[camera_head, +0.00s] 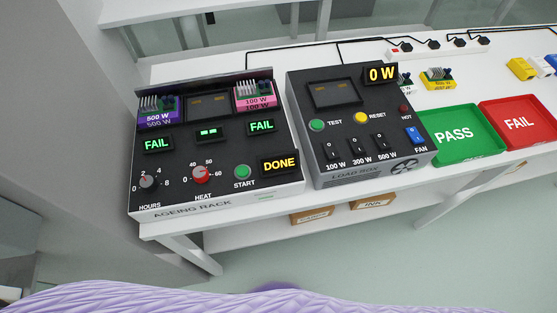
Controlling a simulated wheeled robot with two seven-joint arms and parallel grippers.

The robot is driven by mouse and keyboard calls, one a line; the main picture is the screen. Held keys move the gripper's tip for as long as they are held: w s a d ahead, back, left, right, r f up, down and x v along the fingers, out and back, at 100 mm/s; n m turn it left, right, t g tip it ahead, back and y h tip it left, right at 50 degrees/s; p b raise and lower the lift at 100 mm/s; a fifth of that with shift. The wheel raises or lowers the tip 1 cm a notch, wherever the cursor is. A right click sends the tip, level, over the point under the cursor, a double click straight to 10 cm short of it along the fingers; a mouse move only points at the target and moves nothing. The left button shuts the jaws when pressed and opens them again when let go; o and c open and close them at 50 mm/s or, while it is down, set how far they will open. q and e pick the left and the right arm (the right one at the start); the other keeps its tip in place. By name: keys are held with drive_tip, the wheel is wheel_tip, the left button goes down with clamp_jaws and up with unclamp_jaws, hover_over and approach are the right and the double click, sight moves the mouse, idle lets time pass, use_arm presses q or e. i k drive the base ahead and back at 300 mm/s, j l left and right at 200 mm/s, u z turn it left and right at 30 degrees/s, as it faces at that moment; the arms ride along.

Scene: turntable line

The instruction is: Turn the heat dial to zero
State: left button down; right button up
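The heat dial (200,175) is a red knob on the sloped black front of the ageing rack (219,206), above the word HEAT. Neither of my grippers is in view.
The rack stands on a white table with FAIL and DONE displays lit. A load box (352,176) with switches stands close on its right. A green PASS tray (466,157) and red FAIL tray (519,146) lie farther right. The space before the rack is clear.

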sight(201, 175)
drive_tip(key=u, duration=1)
